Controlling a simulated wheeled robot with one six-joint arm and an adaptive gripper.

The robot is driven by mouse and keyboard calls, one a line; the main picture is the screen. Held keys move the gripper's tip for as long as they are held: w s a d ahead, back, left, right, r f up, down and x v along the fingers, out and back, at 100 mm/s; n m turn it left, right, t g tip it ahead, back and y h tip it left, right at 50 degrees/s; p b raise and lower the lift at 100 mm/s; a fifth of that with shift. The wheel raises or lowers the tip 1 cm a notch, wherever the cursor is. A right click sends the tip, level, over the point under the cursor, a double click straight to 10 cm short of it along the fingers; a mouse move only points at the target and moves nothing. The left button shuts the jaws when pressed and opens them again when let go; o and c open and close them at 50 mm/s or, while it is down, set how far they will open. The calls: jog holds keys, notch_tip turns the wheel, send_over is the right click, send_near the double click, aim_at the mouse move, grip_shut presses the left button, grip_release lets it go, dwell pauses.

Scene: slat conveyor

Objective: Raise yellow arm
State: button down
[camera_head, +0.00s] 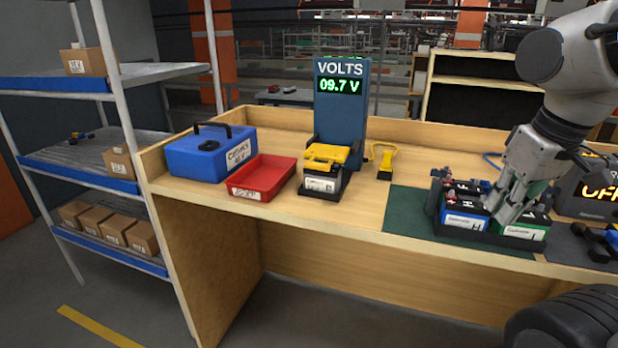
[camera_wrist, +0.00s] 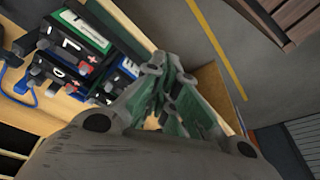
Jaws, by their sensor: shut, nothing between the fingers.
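A yellow arm (camera_head: 326,153) lies roughly level over a white-and-black battery (camera_head: 322,180) seated in a black holder, in front of the blue voltmeter post (camera_head: 341,118), whose display reads 09.7 V. A separate yellow looped handle (camera_head: 384,160) stands just to the right of it. My gripper (camera_head: 502,218) is far to the right of both, shut and empty, pointing down at the black tray of batteries. The wrist view also shows my gripper (camera_wrist: 166,68), its fingers together beside the batteries. I cannot tell whether it touches them. No yellow arm shows in the wrist view.
A black tray (camera_head: 486,240) holds several batteries on a green mat (camera_head: 408,212). A red bin (camera_head: 262,178) and a blue case (camera_head: 210,152) stand left of the yellow arm. An OFF display box (camera_head: 595,190) is at right. Bare wood shows at the bench front.

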jog(key=w+a+f+n+t+h, duration=0.1)
jog(key=w+a+f+n+h, duration=0.25)
jog(key=a+n, duration=0.55)
jog(key=w+a+f+n+h, duration=0.35)
jog(key=a+n, duration=0.35)
jog(key=a, duration=0.4)
jog(key=w+a+r+n+t+y, duration=0.1)
jog(key=w+a+r+n+t, duration=0.1)
jog(key=a+n, duration=0.4)
jog(key=w+a+r+n+t+y, duration=0.1)
jog(key=w+a+r+n+t, duration=0.1)
jog(key=w+a+n+t, duration=0.2)
jog(key=a+n+t, duration=0.1)
jog(key=a+n, duration=0.2)
jog(key=a, duration=0.2)
jog(key=shift+a+r+n, duration=0.15)
jog(key=shift+r+n, duration=0.1)
jog(key=shift+n, duration=0.05)
jog(key=x, duration=1)
jog(key=shift+w+a, duration=0.1)
jog(key=shift+w, duration=0.05)
jog(key=shift+r, duration=0.1)
